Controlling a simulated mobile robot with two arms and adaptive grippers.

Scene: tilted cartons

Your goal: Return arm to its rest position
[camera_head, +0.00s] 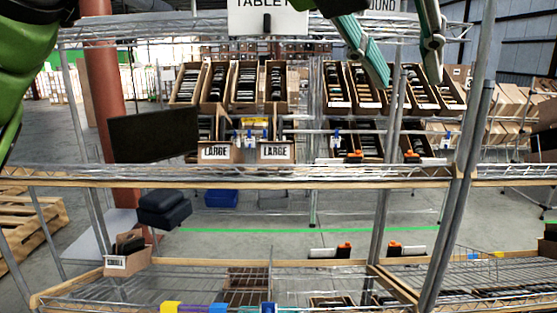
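My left gripper (409,80) shows at the upper right, in front of the rack. Its two teal fingers hang down, spread well apart, with nothing visible between them. The top edge of the view cuts off the rest of it. A green arm link of mine (28,60) fills the upper left corner. My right gripper is not in view.
A wire rack (270,178) with metal posts stands ahead. Tilted cartons (245,84) with dark items fill its upper rows; two lower cartons (216,152) read "LARGE". A dark panel (155,135) is at left. A small carton (125,262) sits on the lower shelf.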

